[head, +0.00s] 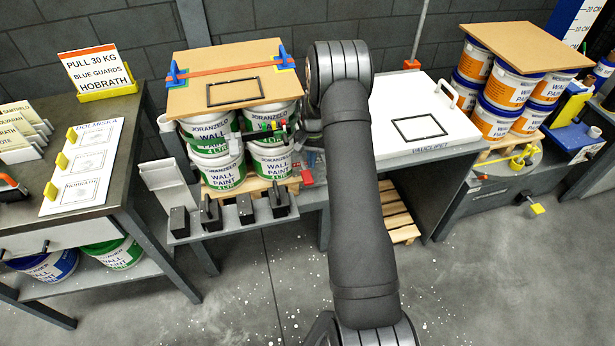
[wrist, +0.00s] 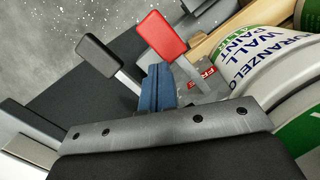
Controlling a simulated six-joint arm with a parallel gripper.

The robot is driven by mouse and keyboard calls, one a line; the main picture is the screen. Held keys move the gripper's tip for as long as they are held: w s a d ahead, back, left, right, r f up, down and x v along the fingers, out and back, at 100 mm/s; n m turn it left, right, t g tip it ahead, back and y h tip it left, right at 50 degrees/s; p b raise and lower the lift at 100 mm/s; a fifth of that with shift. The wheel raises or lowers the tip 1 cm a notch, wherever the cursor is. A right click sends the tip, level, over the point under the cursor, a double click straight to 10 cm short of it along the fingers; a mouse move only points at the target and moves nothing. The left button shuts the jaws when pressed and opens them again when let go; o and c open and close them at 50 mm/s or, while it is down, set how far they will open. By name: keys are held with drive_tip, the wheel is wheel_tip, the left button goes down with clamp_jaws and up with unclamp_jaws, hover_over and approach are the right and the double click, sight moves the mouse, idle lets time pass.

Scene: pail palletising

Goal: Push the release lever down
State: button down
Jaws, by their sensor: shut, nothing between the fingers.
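In the wrist view, a lever with a flat red paddle (wrist: 162,35) stands just beyond my gripper, beside a grey plate with partly hidden red lettering that seems to start "FRE". I take it as the release lever. A second lever with a black paddle (wrist: 99,55) stands to its left. My gripper (wrist: 158,82) has its blue fingers shut together and empty, pointing toward the space between the two levers. I cannot tell whether they touch either. In the head view the red paddle (head: 306,177) shows low beside my arm, which hides most of the gripper.
Stacked wall-paint pails (head: 215,140) stand close to the levers, under a brown board (head: 232,77) with an orange strap. Several dark blocks (head: 245,208) sit on the shelf in front. A white-topped table (head: 425,110) is to the right.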

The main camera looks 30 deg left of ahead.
sight(308, 173)
wheel_tip(308, 173, up, 6)
drive_tip(key=a, duration=0.1)
drive_tip(key=shift+w, duration=0.25)
drive_tip(key=shift+a, duration=0.15)
drive_tip(key=f, duration=0.3)
drive_tip(key=shift+s+d+f, duration=0.2)
drive_tip(key=shift+s, duration=0.05)
drive_tip(key=shift+s+d+f, duration=0.1)
drive_tip(key=shift+s+f, duration=0.15)
drive_tip(key=shift+s, duration=0.25)
drive_tip(key=shift+s+f, duration=0.2)
drive_tip(key=shift+s, duration=0.3)
drive_tip(key=r, duration=0.4)
drive_tip(key=shift+w+d, duration=0.1)
drive_tip(key=shift+d, duration=0.15)
drive_tip(key=shift+f, duration=0.1)
